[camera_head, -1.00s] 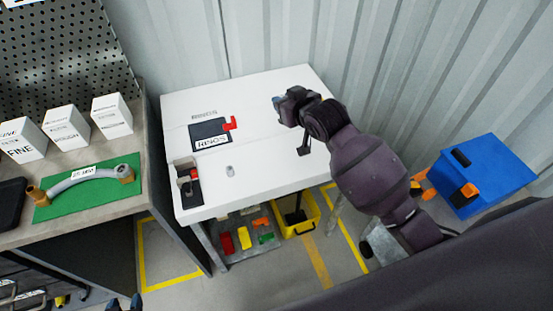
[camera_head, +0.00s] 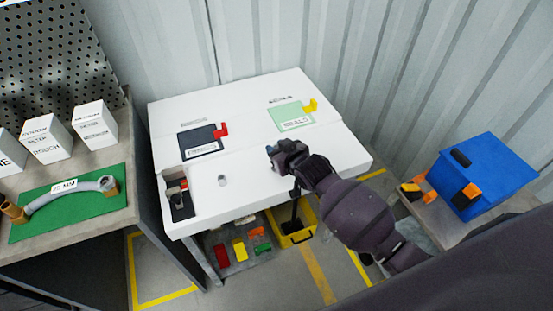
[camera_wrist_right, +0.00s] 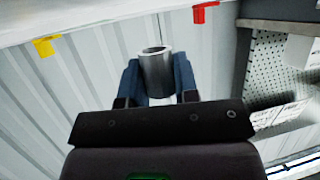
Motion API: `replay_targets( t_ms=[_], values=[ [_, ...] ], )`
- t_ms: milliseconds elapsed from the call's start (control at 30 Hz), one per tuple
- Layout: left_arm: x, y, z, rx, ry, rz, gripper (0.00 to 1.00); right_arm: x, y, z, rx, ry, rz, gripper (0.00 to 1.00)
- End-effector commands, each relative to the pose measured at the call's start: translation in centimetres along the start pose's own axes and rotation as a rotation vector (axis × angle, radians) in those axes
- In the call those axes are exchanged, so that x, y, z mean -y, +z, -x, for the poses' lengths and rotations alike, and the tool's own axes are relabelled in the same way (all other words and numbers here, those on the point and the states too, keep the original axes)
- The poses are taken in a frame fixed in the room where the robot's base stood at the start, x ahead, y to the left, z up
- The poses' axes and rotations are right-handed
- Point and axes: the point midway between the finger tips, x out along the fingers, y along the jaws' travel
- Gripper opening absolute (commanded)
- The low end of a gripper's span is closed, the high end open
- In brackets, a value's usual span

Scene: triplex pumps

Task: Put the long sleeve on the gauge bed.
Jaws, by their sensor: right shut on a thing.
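My right gripper (camera_head: 272,157) is over the white table (camera_head: 240,215), near its middle. In the right wrist view, its two blue fingers (camera_wrist_right: 158,84) are shut on a grey hollow sleeve (camera_wrist_right: 156,62), whose open end faces up in that picture. The head view does not show the held sleeve clearly. A small grey cylinder (camera_head: 222,180) stands on the table to the left of the gripper. A dark fixture with a red part (camera_head: 180,201), perhaps the gauge bed, sits at the table's front left corner. My left gripper is not in view.
A dark pad with a red corner piece (camera_head: 203,141) and a green pad with a yellow one (camera_head: 292,116) lie toward the back. A yellow bin (camera_head: 293,238) stands below the table. A blue box (camera_head: 485,170) is at right, a workbench (camera_head: 95,235) at left.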

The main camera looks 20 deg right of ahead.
Motion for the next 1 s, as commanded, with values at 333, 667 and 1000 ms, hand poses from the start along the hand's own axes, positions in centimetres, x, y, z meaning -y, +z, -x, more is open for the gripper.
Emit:
replay_targets(
  t_ms=[333, 667, 1000],
  values=[
    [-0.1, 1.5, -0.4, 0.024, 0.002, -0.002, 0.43, 0.0, 3.8, -1.5, 0.005, 0.000, 0.000, 0.01],
    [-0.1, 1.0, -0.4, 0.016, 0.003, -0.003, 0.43, 0.0, 3.9, -1.6, -0.001, 0.000, 0.001, 0.01],
    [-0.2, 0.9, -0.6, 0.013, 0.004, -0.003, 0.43, 0.0, 4.1, -1.7, 0.000, 0.000, 0.001, 0.54]
  ],
)
